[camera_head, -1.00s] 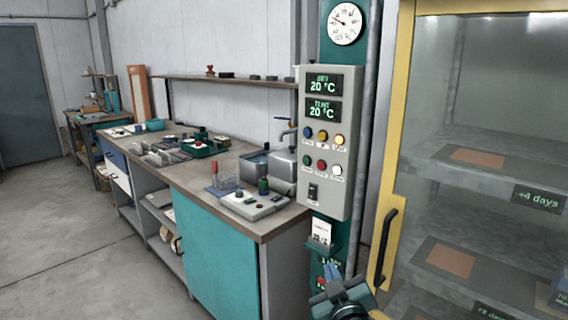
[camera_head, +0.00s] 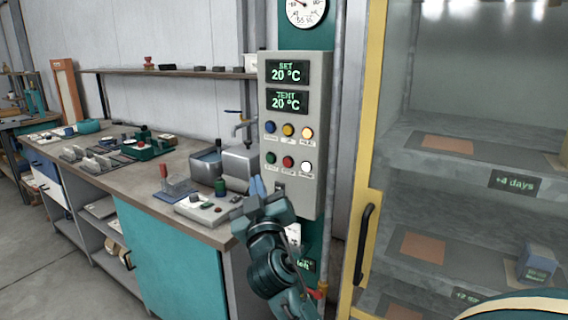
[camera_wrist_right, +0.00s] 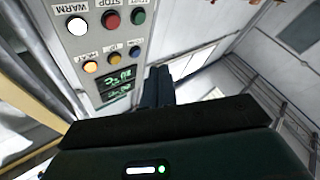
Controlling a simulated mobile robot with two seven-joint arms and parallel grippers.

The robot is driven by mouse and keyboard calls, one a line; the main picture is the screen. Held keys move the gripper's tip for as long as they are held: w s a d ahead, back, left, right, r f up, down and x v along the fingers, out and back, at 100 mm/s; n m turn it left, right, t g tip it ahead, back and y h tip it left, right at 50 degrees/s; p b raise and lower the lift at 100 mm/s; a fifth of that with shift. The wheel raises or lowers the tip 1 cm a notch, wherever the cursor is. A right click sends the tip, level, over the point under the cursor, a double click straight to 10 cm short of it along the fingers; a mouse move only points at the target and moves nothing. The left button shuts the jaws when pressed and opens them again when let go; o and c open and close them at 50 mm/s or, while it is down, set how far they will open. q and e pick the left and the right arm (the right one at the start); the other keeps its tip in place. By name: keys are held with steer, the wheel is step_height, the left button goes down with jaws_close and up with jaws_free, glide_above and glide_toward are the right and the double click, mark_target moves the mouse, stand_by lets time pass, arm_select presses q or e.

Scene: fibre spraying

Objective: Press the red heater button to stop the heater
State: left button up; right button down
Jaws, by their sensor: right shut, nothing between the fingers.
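The grey control box (camera_head: 312,130) hangs on a green post, with two displays reading 20 °C. The red button (camera_head: 288,161), labelled STOP, is in the middle of its lower button row, between a green and a white one. The red button also shows at the top of the right wrist view (camera_wrist_right: 111,20). My right gripper (camera_head: 257,187) is shut and empty, in front of the box's lower left edge, below and left of the red button and apart from it. Its dark fingers (camera_wrist_right: 158,86) also show in the wrist view. My left gripper is not in view.
Above the red button are blue, yellow and glowing orange buttons (camera_head: 307,132). The bench (camera_head: 215,238) with a small device (camera_head: 208,208) lies to the left. A glass-doored cabinet with a yellow frame (camera_head: 372,150) and dark handle (camera_head: 365,243) stands close on the right.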

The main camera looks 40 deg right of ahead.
steer(key=shift+w+d+p, duration=0.1)
steer(key=shift+w+d, duration=0.5)
steer(key=shift+d, duration=0.75)
steer(key=shift+w+d+p, duration=0.15)
steer(key=shift+w+d, duration=0.4)
steer(key=shift+d, duration=0.8)
steer(key=shift+w+d+p, duration=0.1)
steer(key=shift+w+d, duration=0.5)
steer(key=shift+d, duration=0.75)
steer(key=shift+d, duration=0.1)
steer(key=shift+w+d, duration=0.15)
steer(key=shift+d, duration=0.15)
steer(key=shift+w+d, duration=0.15)
steer(key=shift+d, duration=0.25)
steer(key=shift+s+a, duration=0.35)
steer(key=shift+a, duration=0.45)
steer(key=a, duration=0.1)
steer(key=s+a, duration=0.1)
steer(key=a, duration=0.1)
steer(key=s+a, duration=0.1)
steer(key=shift+a+b, duration=0.3)
steer(key=shift+b, duration=0.1)
